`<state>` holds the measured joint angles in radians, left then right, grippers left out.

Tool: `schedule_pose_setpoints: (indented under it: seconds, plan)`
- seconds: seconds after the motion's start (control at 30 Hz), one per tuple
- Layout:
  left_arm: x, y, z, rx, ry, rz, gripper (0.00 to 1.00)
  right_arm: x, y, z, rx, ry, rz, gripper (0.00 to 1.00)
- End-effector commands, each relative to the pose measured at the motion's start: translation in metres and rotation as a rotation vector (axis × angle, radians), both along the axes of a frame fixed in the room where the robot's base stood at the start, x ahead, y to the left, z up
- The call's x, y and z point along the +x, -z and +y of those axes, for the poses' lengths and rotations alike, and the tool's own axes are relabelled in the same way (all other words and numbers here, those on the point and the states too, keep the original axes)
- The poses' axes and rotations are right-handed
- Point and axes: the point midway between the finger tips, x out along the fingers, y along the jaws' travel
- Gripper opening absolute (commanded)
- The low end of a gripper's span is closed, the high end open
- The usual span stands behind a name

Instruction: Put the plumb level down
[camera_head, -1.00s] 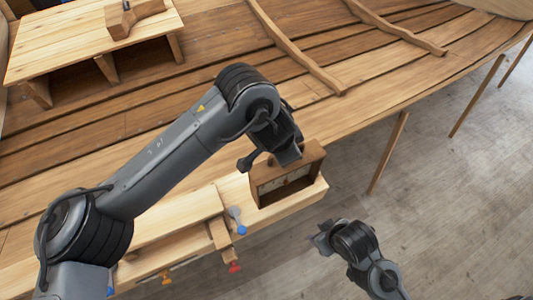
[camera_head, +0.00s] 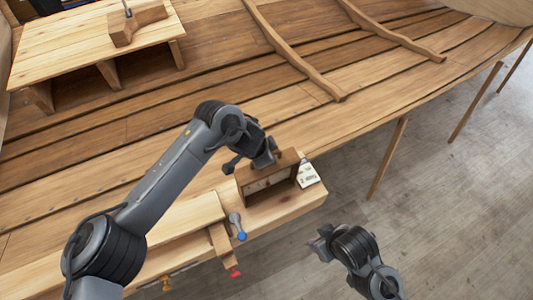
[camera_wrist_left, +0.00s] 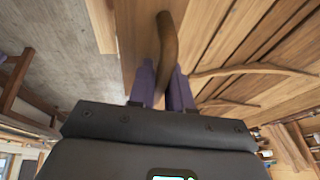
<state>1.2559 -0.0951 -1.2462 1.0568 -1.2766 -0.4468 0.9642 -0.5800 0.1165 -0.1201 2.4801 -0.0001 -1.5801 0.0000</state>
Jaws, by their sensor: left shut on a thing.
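The plumb level (camera_head: 288,158) appears as a brown wooden, box-like frame over the end of the pale bench plank (camera_head: 290,211). My left gripper (camera_head: 266,161) is at its top edge and shut on it. In the left wrist view a curved brown wooden part (camera_wrist_left: 166,50) stands between the two purple fingers (camera_wrist_left: 164,88). I cannot tell whether the frame's lower edge touches the plank. My right gripper (camera_head: 318,243) is apart from it, low over the floor side; its jaw opening is unclear.
A white card-like thing (camera_head: 307,175) lies right of the frame. A blue-tipped clamp handle (camera_head: 237,226) and a red knob (camera_head: 234,272) are left of it. The planked hull (camera_head: 200,110) lies behind, with a small wooden platform (camera_head: 75,55) bearing a wooden block (camera_head: 135,24).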

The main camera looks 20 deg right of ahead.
Motion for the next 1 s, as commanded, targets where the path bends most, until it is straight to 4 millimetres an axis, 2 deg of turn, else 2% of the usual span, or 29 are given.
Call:
schedule_pose_setpoints:
  seconds: [0.37, 0.4, 0.57, 0.83, 1.0]
  plan:
    - [0.0002, 0.0026, -0.0006, -0.002, -0.001, -0.001, 0.0, -0.0001, 0.0011, -0.002, -0.008, -0.006, 0.0, 0.52]
    - [0.0001, 0.0033, -0.0004, -0.001, -0.001, 0.0, 0.22, -0.0002, 0.001, -0.0019, -0.008, -0.006, 0.0, 0.52]
    - [0.0, 0.0029, -0.0003, -0.001, -0.001, 0.0, 0.44, -0.0001, 0.0009, -0.0019, -0.008, -0.005, 0.0, 0.52]
    - [0.0, 0.0021, -0.0004, -0.001, 0.0, -0.001, 0.44, -0.0001, 0.0006, -0.0006, -0.003, -0.002, 0.0, 0.52]
    - [-0.0009, -0.0062, 0.0019, -0.002, 0.0, -0.001, 0.44, 0.0, 0.0013, 0.0002, 0.0, 0.001, 0.0, 0.52]
